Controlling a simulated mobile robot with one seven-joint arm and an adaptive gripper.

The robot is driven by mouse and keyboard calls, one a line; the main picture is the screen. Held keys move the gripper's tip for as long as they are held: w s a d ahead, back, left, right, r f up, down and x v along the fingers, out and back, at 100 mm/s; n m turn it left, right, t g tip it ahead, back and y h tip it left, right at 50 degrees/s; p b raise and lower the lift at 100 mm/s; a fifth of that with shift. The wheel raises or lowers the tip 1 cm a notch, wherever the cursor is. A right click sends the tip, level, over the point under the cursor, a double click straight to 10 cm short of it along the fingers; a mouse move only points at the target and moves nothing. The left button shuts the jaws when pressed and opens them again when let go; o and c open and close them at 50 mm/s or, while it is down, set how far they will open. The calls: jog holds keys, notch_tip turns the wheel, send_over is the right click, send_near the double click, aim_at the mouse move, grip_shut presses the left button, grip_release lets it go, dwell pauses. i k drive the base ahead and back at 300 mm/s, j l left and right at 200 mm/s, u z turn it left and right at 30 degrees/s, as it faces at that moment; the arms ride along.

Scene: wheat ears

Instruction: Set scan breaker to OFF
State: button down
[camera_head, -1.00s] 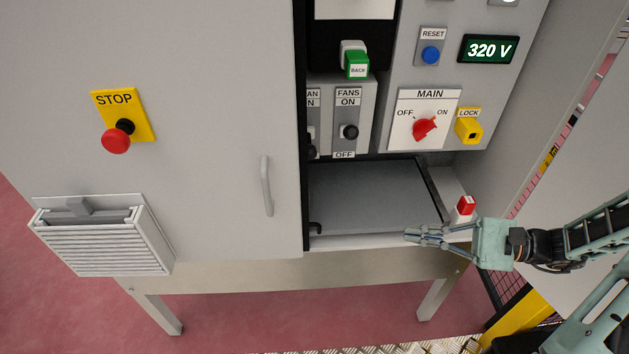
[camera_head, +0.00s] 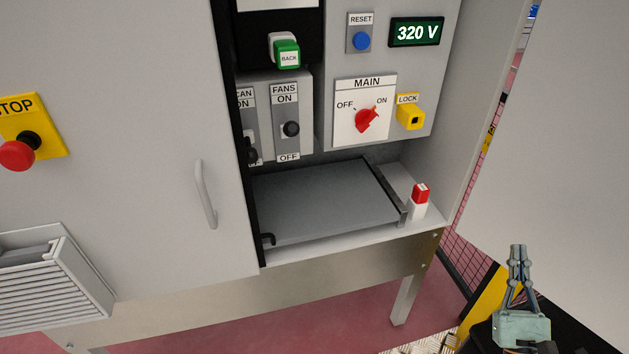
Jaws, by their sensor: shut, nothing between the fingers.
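The scan breaker (camera_head: 245,110) is a grey plate with a black lever, left of the fans breaker (camera_head: 285,110) inside the cabinet. The cabinet door's edge hides its left part, so only "CAN" and "ON" show on its label. Its lever seems to sit lower than the fans lever, but I cannot tell its setting surely. My gripper (camera_head: 517,250) is shut and empty at the lower right, outside the cabinet, with its fingers pointing up in the picture. It is well apart from the breaker.
The grey door (camera_head: 130,130) with a handle (camera_head: 206,194) covers the cabinet's left side. A grey panel (camera_head: 325,200) lies on the cabinet floor beside a red-and-white block (camera_head: 419,200). The red main switch (camera_head: 367,120) and yellow lock (camera_head: 410,112) are right of the breakers.

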aim_at(253, 155)
jog(key=j+u, duration=0.5)
jog(key=j, duration=0.2)
jog(key=i+j+u, duration=0.15)
jog(key=j+u, duration=0.3)
jog(key=j, duration=0.2)
